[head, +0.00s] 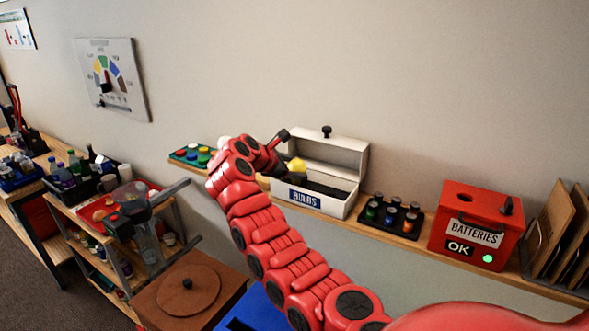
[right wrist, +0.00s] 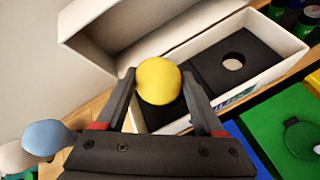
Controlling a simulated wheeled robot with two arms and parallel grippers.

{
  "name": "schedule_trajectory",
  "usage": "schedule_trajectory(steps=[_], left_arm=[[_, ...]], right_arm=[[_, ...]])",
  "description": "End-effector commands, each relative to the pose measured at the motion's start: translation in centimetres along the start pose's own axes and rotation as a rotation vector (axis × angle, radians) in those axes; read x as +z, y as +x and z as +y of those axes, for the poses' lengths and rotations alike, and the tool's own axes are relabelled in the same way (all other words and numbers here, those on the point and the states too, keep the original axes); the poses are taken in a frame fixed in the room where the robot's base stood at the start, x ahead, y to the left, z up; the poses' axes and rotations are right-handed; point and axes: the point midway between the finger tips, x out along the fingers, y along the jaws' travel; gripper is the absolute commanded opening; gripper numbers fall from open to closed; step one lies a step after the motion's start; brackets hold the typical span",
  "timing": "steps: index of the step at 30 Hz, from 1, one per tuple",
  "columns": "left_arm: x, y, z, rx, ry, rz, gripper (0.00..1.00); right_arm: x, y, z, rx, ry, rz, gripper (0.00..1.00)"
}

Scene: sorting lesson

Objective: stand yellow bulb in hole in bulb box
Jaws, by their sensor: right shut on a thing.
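The yellow bulb (right wrist: 158,82) is held between the two fingers of my right gripper (right wrist: 160,98), which is shut on it. In the head view the yellow bulb (head: 297,166) shows small at the tip of my right gripper (head: 288,165), over the near left part of the bulb box (head: 326,204). The bulb box is white, labelled BULBS, with its lid standing open. In the right wrist view the bulb box (right wrist: 285,62) holds a black insert with a round hole (right wrist: 233,62), to the right of the bulb. The bulb's lower part is hidden. My left gripper is not in view.
A black rack (head: 390,217) of batteries and a red BATTERIES box (head: 472,228) stand right of the bulb box on the narrow shelf. A tray with coloured discs (head: 190,154) lies left. A pale blue rounded thing (right wrist: 48,138) is near my right gripper.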

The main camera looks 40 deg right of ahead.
Motion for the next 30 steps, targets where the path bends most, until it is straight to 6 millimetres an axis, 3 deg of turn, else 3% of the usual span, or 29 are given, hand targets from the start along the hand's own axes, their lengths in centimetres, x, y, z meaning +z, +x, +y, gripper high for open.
schedule_trajectory(steps=[30], left_arm=[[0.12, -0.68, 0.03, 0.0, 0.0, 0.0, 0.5]], right_arm=[[0.03, 0.0, 0.0, 0.0, 0.0, 0.0, 0.39]])
